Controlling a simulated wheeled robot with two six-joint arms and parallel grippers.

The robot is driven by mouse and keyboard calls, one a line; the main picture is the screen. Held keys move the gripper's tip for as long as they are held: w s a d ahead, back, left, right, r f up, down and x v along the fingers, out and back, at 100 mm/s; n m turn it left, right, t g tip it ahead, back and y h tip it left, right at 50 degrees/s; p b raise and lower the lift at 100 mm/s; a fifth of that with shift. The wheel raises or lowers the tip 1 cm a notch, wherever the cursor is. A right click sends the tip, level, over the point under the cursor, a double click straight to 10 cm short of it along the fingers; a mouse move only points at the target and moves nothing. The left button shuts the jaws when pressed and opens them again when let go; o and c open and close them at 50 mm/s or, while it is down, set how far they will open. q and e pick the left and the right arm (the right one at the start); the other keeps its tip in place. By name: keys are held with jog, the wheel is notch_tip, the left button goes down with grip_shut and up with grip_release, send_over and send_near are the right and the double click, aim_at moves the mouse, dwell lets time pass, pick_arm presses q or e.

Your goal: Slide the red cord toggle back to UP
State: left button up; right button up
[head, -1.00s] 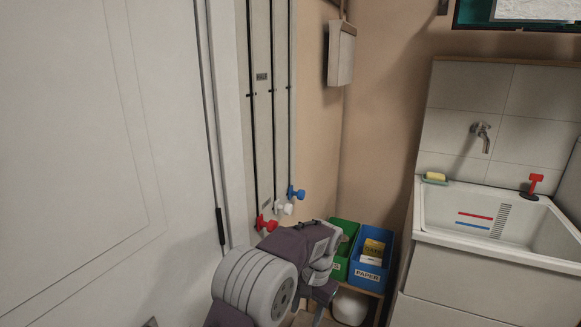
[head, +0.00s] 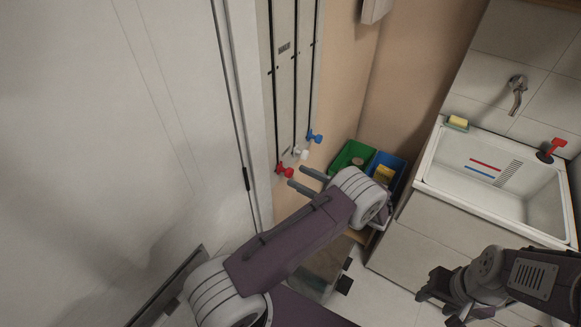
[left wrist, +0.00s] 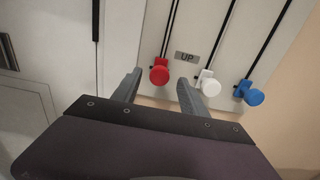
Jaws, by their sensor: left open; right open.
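The red cord toggle (head: 284,170) is at the bottom end of the leftmost cord on the narrow wall panel (head: 283,85). In the left wrist view the red toggle (left wrist: 159,74) shows between my two fingertips, with no visible grip on it. My right gripper (head: 436,297) is open and empty, low in front of the sink cabinet.
A white toggle (left wrist: 208,84) and a blue toggle (left wrist: 251,94) hang close to the right of the red one. Green (head: 352,158) and blue (head: 398,172) bins stand behind my left gripper. A sink (head: 430,165) is at the right. A door (head: 100,120) fills the left.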

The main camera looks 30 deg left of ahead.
aim_at(292, 173)
pick_arm(q)
jog(key=a+p, duration=0.1)
jog(key=a, duration=0.3)
jog(key=shift+w+a, duration=0.15)
jog(key=shift+a, duration=0.2)
grip_shut()
jog(key=shift+f, duration=0.1)
dwell(0.9)
